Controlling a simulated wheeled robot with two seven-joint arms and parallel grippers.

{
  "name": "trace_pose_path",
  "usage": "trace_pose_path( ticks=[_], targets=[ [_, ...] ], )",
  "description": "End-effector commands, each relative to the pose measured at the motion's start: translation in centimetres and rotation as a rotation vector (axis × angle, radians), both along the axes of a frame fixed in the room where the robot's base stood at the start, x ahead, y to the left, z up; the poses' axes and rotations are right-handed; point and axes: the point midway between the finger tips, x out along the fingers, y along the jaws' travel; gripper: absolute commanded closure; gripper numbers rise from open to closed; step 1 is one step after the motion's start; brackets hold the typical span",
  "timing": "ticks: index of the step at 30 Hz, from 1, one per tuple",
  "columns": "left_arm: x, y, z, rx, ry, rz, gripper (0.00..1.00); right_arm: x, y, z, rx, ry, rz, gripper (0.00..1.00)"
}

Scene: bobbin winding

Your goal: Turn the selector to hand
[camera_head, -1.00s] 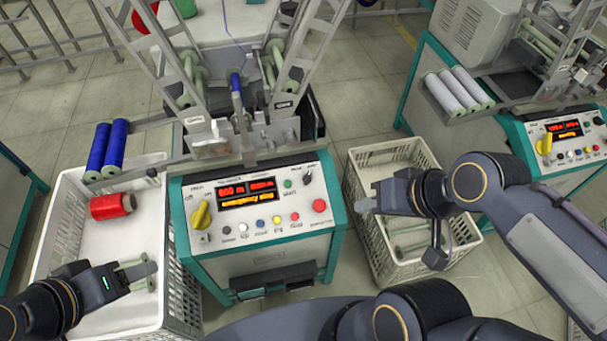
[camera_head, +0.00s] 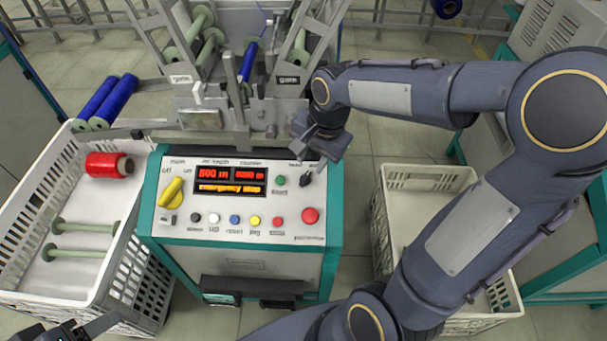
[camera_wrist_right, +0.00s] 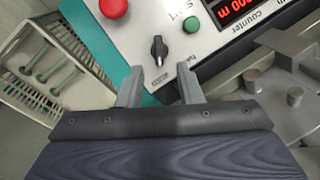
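The selector (camera_head: 306,180) is a small black knob at the upper right of the winder's white control panel (camera_head: 190,236). Small labels stand above it, and its setting is too small to tell. In the right wrist view the selector (camera_wrist_right: 158,48) lies just beyond the fingertips, in line with the gap between them. My right gripper (camera_head: 315,154) is above the selector, pointing down at the panel. Its two fingers stand apart with nothing between them in the wrist view (camera_wrist_right: 161,82). My left gripper (camera_head: 75,331) is partly cut off at the bottom left edge.
A red emergency button (camera_head: 310,215), a green button (camera_head: 279,181) and a yellow switch (camera_head: 172,193) share the panel. The display (camera_head: 231,181) is lit. Metal winder parts (camera_head: 200,119) stand behind. White crates (camera_head: 72,290) (camera_head: 425,178) flank the machine.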

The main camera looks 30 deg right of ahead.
Motion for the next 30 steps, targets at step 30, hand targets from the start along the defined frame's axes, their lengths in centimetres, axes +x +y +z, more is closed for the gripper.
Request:
trace_pose_path(
  ticks=[30],
  targets=[
    [0.0, 0.0, -1.7, 0.000, 0.000, 0.000, 0.42, 1.0, 0.6, -5.6, 0.000, 0.000, 0.002, 1.00]
  ],
)
